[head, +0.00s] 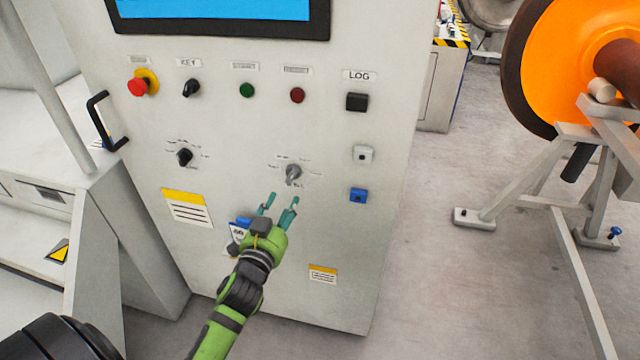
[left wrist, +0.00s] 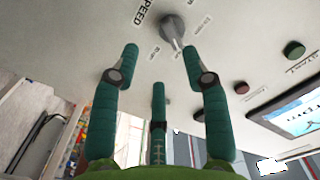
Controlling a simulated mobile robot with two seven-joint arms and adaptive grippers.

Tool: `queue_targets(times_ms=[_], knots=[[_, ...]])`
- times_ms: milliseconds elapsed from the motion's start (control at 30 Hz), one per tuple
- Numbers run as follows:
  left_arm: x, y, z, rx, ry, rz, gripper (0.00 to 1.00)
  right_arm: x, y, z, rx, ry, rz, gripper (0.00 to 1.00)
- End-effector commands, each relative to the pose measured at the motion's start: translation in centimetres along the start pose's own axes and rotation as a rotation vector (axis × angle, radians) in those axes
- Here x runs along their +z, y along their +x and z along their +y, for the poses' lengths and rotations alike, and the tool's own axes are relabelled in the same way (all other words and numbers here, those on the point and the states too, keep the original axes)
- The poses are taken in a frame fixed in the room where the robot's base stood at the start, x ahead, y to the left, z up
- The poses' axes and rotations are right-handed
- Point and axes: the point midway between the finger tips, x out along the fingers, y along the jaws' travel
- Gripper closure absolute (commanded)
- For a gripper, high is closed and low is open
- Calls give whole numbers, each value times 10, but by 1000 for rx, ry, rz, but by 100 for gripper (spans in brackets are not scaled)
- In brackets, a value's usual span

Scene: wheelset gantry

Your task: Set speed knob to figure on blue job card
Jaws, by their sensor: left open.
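The grey speed knob (head: 292,174) sits on the lower right of the cabinet front, with small printed marks around it. In the left wrist view the knob (left wrist: 173,30) is beside the word SPEED; I cannot tell its exact setting. My left gripper (head: 281,201) is open and empty just below the knob in the head view, and apart from it. In the left wrist view its fingertips (left wrist: 160,52) are spread short of the knob. The job card with a blue top (head: 239,229) is partly hidden behind my left gripper; its figure is not clearly readable. My right gripper is not in view.
Nearby on the cabinet (head: 345,290) are a black selector (head: 184,157), a white button block (head: 363,154), a blue one (head: 358,195) and a red emergency stop (head: 138,86). An orange wheel (head: 555,60) on a grey stand is at right. The floor between is clear.

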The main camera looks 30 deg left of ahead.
Motion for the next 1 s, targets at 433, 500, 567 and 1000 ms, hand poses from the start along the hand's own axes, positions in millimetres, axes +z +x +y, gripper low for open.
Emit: queue_targets(times_ms=[433, 500, 567, 1000], knots=[[-9, 55, -6, -11, 3, 14, 54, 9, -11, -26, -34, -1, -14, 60], [-8, 62, -6, -10, 3, 14, 54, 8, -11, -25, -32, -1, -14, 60], [-8, 66, -6, -10, 3, 14, 54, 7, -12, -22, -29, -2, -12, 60], [-7, 70, -5, -9, 3, 12, 94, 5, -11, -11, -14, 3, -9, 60]])
